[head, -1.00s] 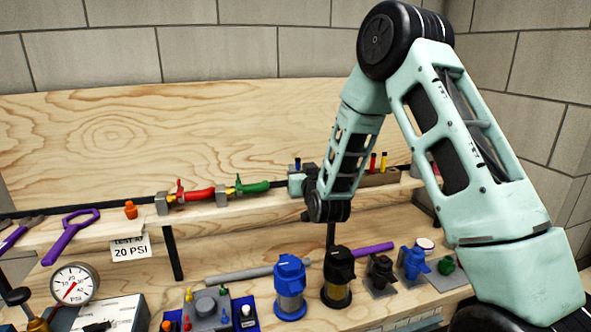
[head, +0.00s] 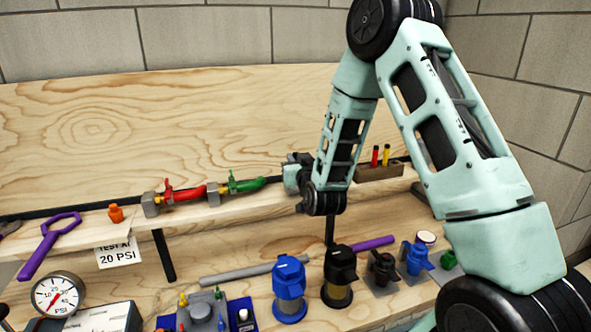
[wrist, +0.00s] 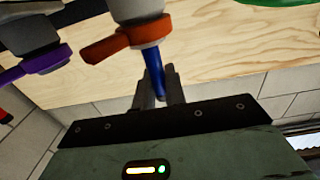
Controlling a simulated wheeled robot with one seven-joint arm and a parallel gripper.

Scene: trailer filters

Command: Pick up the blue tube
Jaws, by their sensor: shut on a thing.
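The blue tube (wrist: 152,60) shows in the wrist view as a thin blue rod between the two dark fingers of my gripper (wrist: 159,80). The fingers are shut on it. An orange-red lever piece (wrist: 122,40) lies across or beside the tube's far part, near a grey cylinder; I cannot tell whether they touch. In the head view my gripper (head: 294,170) is at the back shelf, right of the green-handled valve (head: 242,185), and is partly hidden by my own arm. The blue tube cannot be made out there.
A wooden block (head: 380,172) with a red and a yellow tube stands just right of my wrist. A red-handled valve (head: 182,195) lies farther left on the shelf.

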